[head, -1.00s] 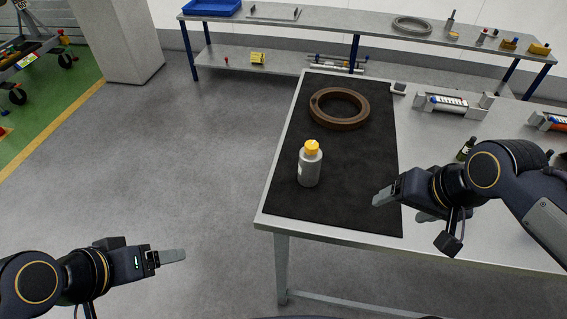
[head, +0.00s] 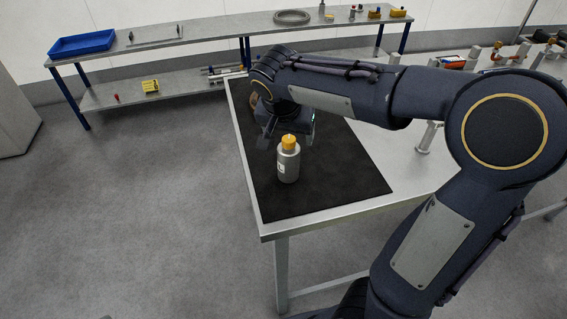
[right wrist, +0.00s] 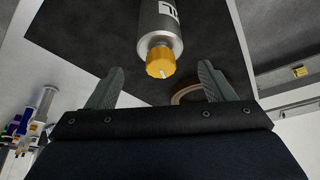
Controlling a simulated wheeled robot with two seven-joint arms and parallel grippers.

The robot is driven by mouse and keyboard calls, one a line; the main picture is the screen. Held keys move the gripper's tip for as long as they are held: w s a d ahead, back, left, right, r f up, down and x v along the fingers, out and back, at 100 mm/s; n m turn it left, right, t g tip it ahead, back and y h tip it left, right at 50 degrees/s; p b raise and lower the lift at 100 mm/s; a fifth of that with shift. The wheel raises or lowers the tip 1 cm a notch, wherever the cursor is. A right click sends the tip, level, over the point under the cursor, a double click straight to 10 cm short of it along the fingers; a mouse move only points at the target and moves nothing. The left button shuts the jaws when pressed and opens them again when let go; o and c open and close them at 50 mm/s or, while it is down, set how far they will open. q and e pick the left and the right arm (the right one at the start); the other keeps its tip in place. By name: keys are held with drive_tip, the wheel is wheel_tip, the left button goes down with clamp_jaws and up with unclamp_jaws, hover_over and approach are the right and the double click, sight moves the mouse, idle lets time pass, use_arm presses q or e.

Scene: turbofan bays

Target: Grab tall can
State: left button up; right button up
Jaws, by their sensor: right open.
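The tall can (head: 288,165) is a grey bottle-like can with an orange-yellow cap and a white label. It stands upright on the black mat (head: 310,198) near the left part of the table. In the right wrist view the can (right wrist: 158,22) comes in from the top, its cap between and beyond the two fingertips. My right gripper (right wrist: 160,82) is open and empty, with no finger seen touching the can. In the head view the right gripper (head: 283,142) is just behind the can, its fingers partly hidden. My left gripper is out of the head view.
The brown ring (right wrist: 188,94) lies on the mat beyond the fingers, mostly hidden by my arm in the head view. A back bench holds a blue tray (head: 83,43) and a grey ring (head: 293,16). Floor left of the table is clear.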

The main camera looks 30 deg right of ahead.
sight(288, 160)
drive_tip(key=x, duration=0.5)
drive_tip(key=shift+s+a+f, duration=0.1)
drive_tip(key=shift+a+f, duration=0.1)
drive_tip(key=shift+f, duration=0.3)
drive_tip(key=c, duration=1.2)
